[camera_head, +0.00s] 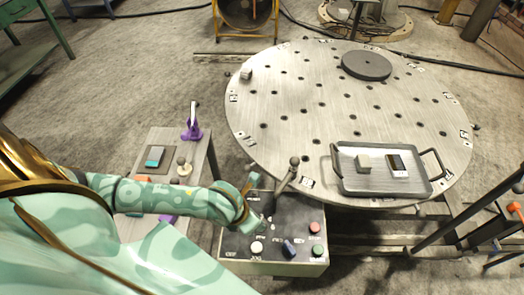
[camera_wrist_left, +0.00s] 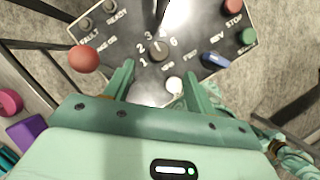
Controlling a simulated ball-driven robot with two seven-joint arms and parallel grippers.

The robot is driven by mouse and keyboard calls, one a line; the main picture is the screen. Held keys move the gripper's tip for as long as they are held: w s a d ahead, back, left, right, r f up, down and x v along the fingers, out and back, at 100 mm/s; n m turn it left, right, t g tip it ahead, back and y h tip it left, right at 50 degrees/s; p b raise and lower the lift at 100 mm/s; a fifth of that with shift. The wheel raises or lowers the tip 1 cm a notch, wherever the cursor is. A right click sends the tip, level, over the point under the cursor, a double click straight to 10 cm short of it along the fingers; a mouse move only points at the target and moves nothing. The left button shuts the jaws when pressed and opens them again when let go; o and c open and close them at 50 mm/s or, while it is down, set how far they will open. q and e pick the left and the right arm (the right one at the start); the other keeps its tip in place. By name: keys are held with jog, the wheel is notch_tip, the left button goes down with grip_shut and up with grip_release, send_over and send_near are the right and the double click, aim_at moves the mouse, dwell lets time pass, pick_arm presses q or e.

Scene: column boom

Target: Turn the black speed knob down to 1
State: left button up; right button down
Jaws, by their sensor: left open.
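In the left wrist view the black speed knob (camera_wrist_left: 159,53) sits on the dark control panel (camera_wrist_left: 192,18), with pale numbers around it; 1, 2, 3 and 6 can be read. Where its pointer stands is too small to tell. My left gripper (camera_wrist_left: 159,66) is open, its two fingers on either side of the knob and apart from it in the picture. In the head view my left gripper (camera_head: 254,205) is over the left part of the control panel (camera_head: 236,265). I cannot make out the knob clearly there. My right gripper is not in view.
The panel also carries a white button (camera_head: 257,247), a blue switch (camera_head: 289,248), a red button (camera_head: 314,227) and a green button (camera_head: 317,250). A lever (camera_head: 288,175) rises behind. A round perforated table (camera_head: 310,110) holds a tray (camera_head: 345,186). A side table (camera_head: 160,138) stands left.

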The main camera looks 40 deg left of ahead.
pick_arm(q)
jog(key=b+x, duration=0.2)
jog(key=x, duration=0.5)
jog(key=shift+f+b, duration=0.2)
jog(key=shift+b, duration=0.15)
jog(key=shift+w+d+f, duration=0.1)
jog(key=shift+w+f, duration=0.15)
jog(key=shift+f, duration=0.2)
jog(key=c, duration=1)
